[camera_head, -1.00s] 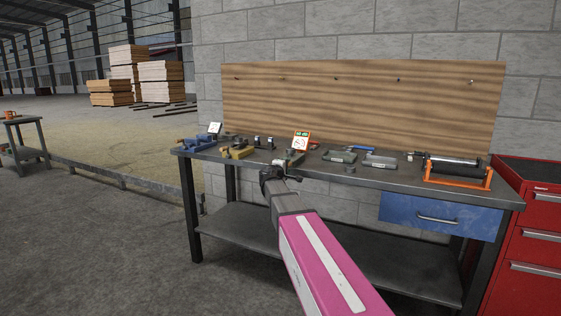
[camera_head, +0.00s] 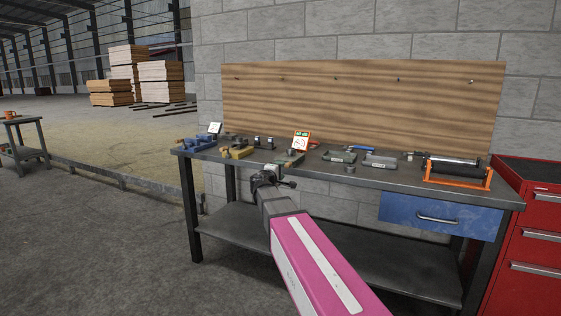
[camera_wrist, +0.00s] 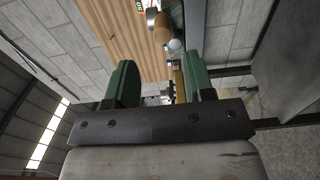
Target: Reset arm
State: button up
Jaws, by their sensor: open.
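My gripper (camera_head: 268,176) is in front of the workbench's front edge, at about the height of its top, at the end of my pink arm. In the wrist view my gripper (camera_wrist: 160,85) shows two green fingers set wide apart, with nothing held between them. The grey workbench (camera_head: 330,175) stands against the block wall, and several tools and devices lie on its top. My gripper appears apart from the bench and from the things on it.
A white-faced meter with an orange frame (camera_head: 301,141) and grey trays (camera_head: 380,161) stand on the bench. An orange-framed roller (camera_head: 457,172) is at its right end. A red tool cabinet (camera_head: 530,240) stands at the right. The floor (camera_head: 100,230) at left is open.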

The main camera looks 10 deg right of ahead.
jog(key=shift+s, duration=0.1)
jog(key=s+d+f+m+g+y, duration=0.2)
jog(key=s+f+m+g, duration=0.15)
jog(key=s+f, duration=0.55)
jog(key=s+d+f+m+g+y, duration=0.1)
jog(key=s+d+f+m+g, duration=0.35)
jog(key=f, duration=0.85)
jog(key=s+a+f+m+g+y, duration=0.1)
jog(key=s+a+f+g+y, duration=0.2)
jog(key=s+f, duration=0.3)
jog(key=s+a+f+m+g+y, duration=0.1)
jog(key=s+a+f+g+y, duration=0.2)
jog(key=s, duration=0.9)
notch_tip(320, 180, down, 3)
jog(key=shift+a+f+m+g+y, duration=0.2)
jog(key=shift+a+m+g+y, duration=0.15)
jog(key=shift+a+y, duration=0.6)
jog(key=shift+a, duration=0.1)
jog(key=shift+c, duration=0.5)
